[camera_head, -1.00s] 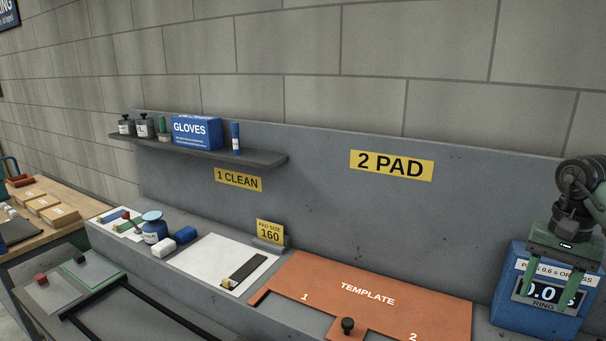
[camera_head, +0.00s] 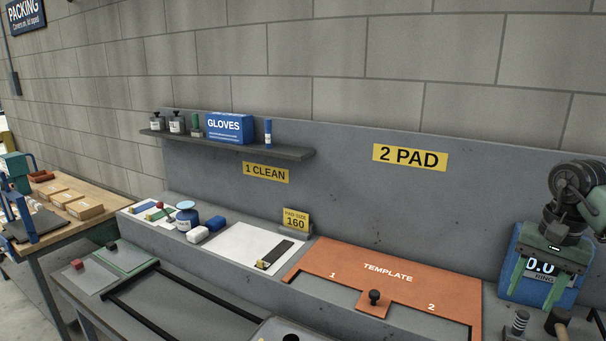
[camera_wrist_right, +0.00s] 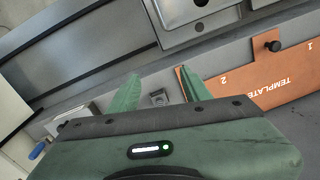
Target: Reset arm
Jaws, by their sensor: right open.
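My right gripper (camera_head: 533,298) hangs at the right edge of the head view with its two green fingers apart. It is in front of the blue box with a digital display (camera_head: 510,262), partly hiding it. In the right wrist view the fingers of my right gripper (camera_wrist_right: 160,80) are spread with nothing held between them. The orange template (camera_head: 345,262) lies on the bench to the left of the gripper in the head view. My left gripper is not in view.
A shelf (camera_head: 230,147) holds a gloves box (camera_head: 230,127) and bottles. A wooden-topped packing table (camera_head: 75,228) stands at the left. A spring-like part (camera_head: 516,325) sits below the gripper.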

